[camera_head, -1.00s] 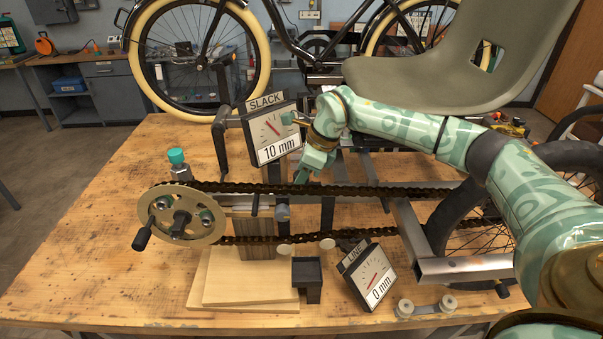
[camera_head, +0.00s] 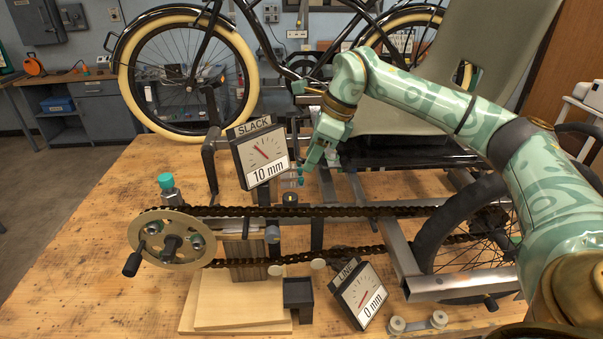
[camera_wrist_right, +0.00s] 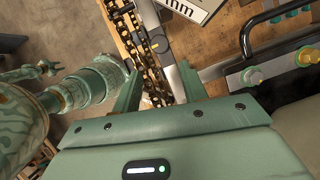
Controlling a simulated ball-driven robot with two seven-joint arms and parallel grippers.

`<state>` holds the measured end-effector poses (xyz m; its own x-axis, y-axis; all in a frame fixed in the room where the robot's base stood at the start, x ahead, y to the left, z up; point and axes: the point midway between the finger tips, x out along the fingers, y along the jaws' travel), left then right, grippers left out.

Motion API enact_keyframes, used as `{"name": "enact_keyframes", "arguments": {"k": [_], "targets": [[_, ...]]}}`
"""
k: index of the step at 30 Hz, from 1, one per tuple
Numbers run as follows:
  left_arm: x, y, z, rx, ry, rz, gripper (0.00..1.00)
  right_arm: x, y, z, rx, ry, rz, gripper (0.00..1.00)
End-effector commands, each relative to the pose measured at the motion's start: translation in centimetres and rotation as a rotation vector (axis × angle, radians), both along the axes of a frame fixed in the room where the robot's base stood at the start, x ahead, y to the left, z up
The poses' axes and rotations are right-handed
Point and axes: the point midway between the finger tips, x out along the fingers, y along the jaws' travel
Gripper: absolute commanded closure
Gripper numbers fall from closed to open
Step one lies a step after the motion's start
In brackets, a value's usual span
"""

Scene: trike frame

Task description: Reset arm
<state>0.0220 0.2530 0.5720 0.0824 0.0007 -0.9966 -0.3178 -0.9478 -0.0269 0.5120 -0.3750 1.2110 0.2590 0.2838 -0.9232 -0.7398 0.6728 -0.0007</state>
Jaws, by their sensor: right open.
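My right gripper (camera_head: 318,160) hangs open and empty, fingers down, just right of the SLACK gauge (camera_head: 262,155), which reads 10 mm. In the right wrist view, its two fingers stand apart (camera_wrist_right: 160,78) with part of the chain (camera_wrist_right: 140,40) and a grey frame bar beyond them. My right arm (camera_head: 470,105) reaches in from the right, over the trike frame (camera_head: 400,245). The chain (camera_head: 340,211) runs from the round chainring (camera_head: 171,238) toward the rear wheel.
The LINE gauge (camera_head: 358,294) reads 0 mm near the front edge. A seat (camera_head: 500,55) rises behind my arm. A black wheel (camera_head: 465,230) stands at right. Wooden blocks (camera_head: 232,300) lie under the chain. The table (camera_head: 90,230) is clear at left.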

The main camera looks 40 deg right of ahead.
Motion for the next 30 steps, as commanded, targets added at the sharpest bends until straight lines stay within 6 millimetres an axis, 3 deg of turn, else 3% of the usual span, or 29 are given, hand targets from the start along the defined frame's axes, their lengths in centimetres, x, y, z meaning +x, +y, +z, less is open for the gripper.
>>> {"name": "enact_keyframes", "arguments": {"k": [1, 6, 24, 26, 28, 30], "targets": [[0.0, 0.0, 0.3, 0.0, -0.001, 0.0, 0.64, -0.2, -0.3, 1.0, -0.001, -0.004, 0.0, 0.57], [0.1, 0.0, 0.4, 0.001, -0.001, 0.0, 0.64, -0.6, -0.7, 2.4, 0.0, -0.001, 0.0, 0.57], [0.0, 0.0, 0.4, 0.0, -0.001, 0.0, 0.64, -0.7, -0.7, 2.4, 0.002, -0.001, 0.003, 0.57], [0.0, 0.0, 0.4, 0.0, -0.001, 0.0, 0.64, -0.5, 0.1, 2.1, 0.013, -0.008, 0.018, 0.57], [0.1, 0.0, 0.4, -0.001, -0.002, 0.0, 0.64, -0.1, 2.2, 1.2, 0.051, -0.028, 0.058, 0.57], [0.1, 0.0, 0.4, -0.001, -0.002, 0.0, 0.64, 0.3, 6.1, -0.1, 0.132, -0.064, 0.12, 0.57]]}}
